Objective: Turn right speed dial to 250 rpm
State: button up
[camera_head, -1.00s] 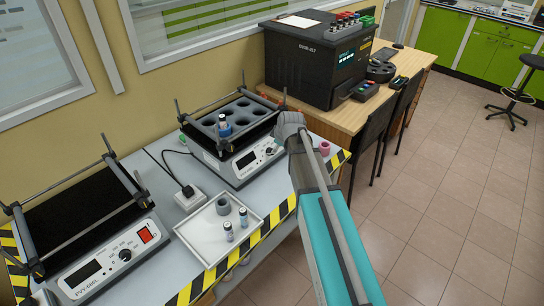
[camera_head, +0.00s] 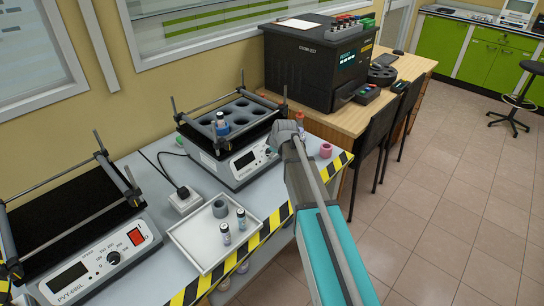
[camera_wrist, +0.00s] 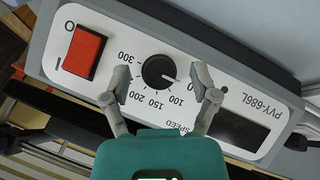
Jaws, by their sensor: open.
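The black speed dial (camera_wrist: 159,71) sits on the pale front panel of the right shaker, seen at a tilt and roughly upside down in the wrist view. Printed numbers from 0 to 300 ring it, some covered by my fingers. A small light mark on the dial seems to point towards the low-number side; the exact reading is unclear. My gripper (camera_wrist: 163,98) is open, one finger on each side of the dial, with visible gaps. In the head view the right shaker (camera_head: 238,165) stands behind my arm, which partly covers its panel.
The red power switch (camera_wrist: 86,52) and dark display (camera_wrist: 230,131) flank the dial. A left shaker (camera_head: 95,265) stands nearer. A white tray (camera_head: 190,242) with small vials and a grey ring lies between them. A black machine (camera_head: 318,65) stands on the wooden table behind.

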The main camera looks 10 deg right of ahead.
jog(key=shift+w+f, duration=0.1)
jog(key=shift+f, duration=0.05)
jog(key=c, duration=1)
jog(key=shift+a, duration=0.3)
grip_shut()
jog(key=shift+d, duration=0.25)
